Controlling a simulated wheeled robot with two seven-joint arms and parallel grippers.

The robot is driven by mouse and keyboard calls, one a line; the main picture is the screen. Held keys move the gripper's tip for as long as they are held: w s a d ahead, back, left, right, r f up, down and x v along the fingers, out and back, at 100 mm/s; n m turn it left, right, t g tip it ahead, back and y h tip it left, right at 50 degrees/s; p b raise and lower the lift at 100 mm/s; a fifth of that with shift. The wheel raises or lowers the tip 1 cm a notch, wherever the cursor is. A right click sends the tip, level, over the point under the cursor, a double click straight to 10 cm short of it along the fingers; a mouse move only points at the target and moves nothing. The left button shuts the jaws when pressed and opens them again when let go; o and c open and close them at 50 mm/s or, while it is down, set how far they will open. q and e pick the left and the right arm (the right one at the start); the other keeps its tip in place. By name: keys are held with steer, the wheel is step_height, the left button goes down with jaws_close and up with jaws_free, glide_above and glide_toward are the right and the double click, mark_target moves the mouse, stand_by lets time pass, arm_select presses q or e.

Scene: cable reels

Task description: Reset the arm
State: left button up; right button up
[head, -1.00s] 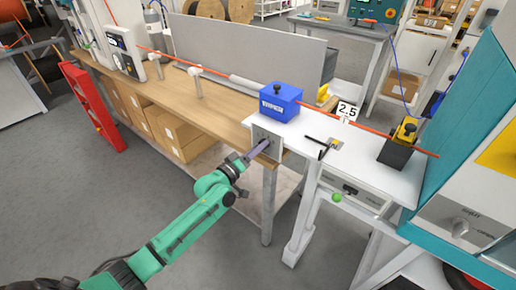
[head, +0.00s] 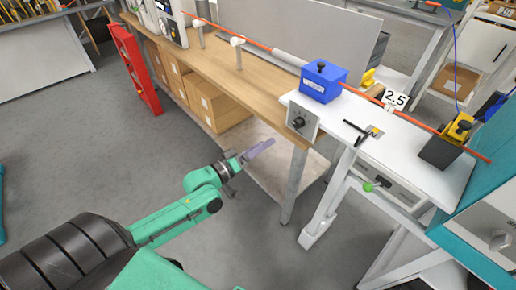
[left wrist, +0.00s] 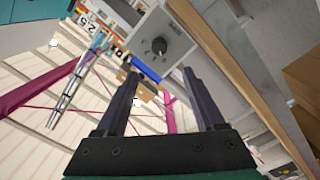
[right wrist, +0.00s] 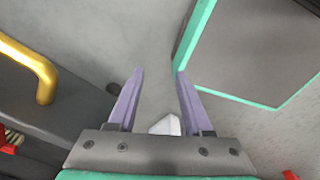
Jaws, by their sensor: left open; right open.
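My left gripper (head: 258,152) is open and empty in the head view, in the air in front of the bench. It is apart from the control box with a black knob (head: 301,121) on the bench's corner. In the left wrist view, the open left fingers (left wrist: 165,95) point toward that knob box (left wrist: 160,45), with nothing between them. My right gripper (right wrist: 156,95) shows only in the right wrist view. It is open and nothing is held; grey floor lies beyond its fingertips.
The wooden bench (head: 262,75) and white table (head: 420,170) stand ahead. A blue box (head: 322,84) and a black-and-yellow block (head: 447,147) sit along the orange cable (head: 405,118). A red stand (head: 135,70) is at left. Grey floor is clear in front.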

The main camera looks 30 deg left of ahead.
arm_select(q)
steer(key=shift+s+a, duration=0.25)
steer(key=shift+s, duration=0.4)
steer(key=s+a+f+m+g+y, duration=0.1)
steer(key=s+a+f+g+y, duration=0.15)
steer(key=f, duration=0.75)
steer(key=s+a+f+g+y, duration=0.2)
steer(key=s+a+f, duration=0.2)
steer(key=f, duration=0.6)
steer(key=s+a+f+m+g+y, duration=0.1)
steer(key=s+a+f+g+y, duration=0.2)
steer(key=f, duration=0.7)
steer(key=s+d+f+m+g, duration=0.2)
steer(key=s+d+f+g, duration=0.1)
steer(key=s+f, duration=0.6)
steer(key=s+d+f+m+g, duration=0.3)
steer(key=s+f, duration=0.6)
steer(key=s, duration=0.9)
steer(key=shift+s+m+g, duration=0.3)
steer(key=shift+g, duration=0.85)
steer(key=shift+f, duration=0.1)
steer(key=shift+c, duration=0.3)
